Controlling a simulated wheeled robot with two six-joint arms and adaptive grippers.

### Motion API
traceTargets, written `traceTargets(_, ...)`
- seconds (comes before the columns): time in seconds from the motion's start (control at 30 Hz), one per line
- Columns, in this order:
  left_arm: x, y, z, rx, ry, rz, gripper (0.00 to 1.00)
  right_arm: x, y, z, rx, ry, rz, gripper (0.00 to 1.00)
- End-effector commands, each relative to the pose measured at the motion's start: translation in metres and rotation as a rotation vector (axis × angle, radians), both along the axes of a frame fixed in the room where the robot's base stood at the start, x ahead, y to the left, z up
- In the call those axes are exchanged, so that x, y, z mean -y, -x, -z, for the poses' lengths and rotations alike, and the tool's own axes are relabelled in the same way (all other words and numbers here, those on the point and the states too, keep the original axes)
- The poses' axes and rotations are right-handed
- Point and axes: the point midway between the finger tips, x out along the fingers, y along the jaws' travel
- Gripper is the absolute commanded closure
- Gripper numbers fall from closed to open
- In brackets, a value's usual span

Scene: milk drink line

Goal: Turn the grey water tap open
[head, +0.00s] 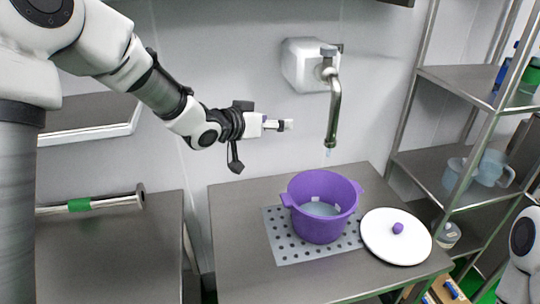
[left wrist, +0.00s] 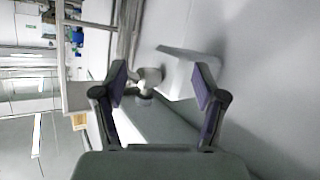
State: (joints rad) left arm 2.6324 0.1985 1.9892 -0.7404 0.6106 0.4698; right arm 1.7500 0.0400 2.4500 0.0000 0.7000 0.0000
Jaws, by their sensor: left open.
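The grey water tap (head: 334,108) juts from a white wall box (head: 302,66), its spout hanging down above the purple pot. A small grey lever (head: 328,50) shows at its top; how far it is turned, I cannot tell. A small pale-blue bit shows at the spout's tip. My left gripper (head: 287,125) is left of the spout and below the box, apart from both. In the left wrist view the open fingers (left wrist: 160,88) have purple pads with nothing held, and part of the tap (left wrist: 148,77) shows beyond them. My right gripper is out of view.
The purple pot (head: 318,229) stands open on a perforated plate (head: 285,247) on the steel table, with something pale inside. A white lid (head: 395,246) with a purple knob lies to its right. A steel shelf rack (head: 445,160) with jugs stands at the right.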

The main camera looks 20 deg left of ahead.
Motion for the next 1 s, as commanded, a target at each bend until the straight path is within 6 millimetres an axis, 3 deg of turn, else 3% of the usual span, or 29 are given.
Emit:
traceTargets(0.1,0.001,0.005,0.030,-0.053,-0.001,-0.010,0.29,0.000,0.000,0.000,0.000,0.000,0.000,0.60)
traceTargets(0.33,0.002,0.015,0.072,-0.128,-0.005,-0.028,0.29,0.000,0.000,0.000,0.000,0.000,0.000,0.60)
traceTargets(0.5,0.002,0.018,0.083,-0.147,-0.007,-0.033,0.29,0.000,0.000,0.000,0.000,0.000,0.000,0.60)
traceTargets(0.9,0.002,0.018,0.084,-0.149,-0.007,-0.033,0.29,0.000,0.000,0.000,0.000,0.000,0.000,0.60)
traceTargets(1.0,0.003,0.024,0.103,-0.184,-0.009,-0.040,0.29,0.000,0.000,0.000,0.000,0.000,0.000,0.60)
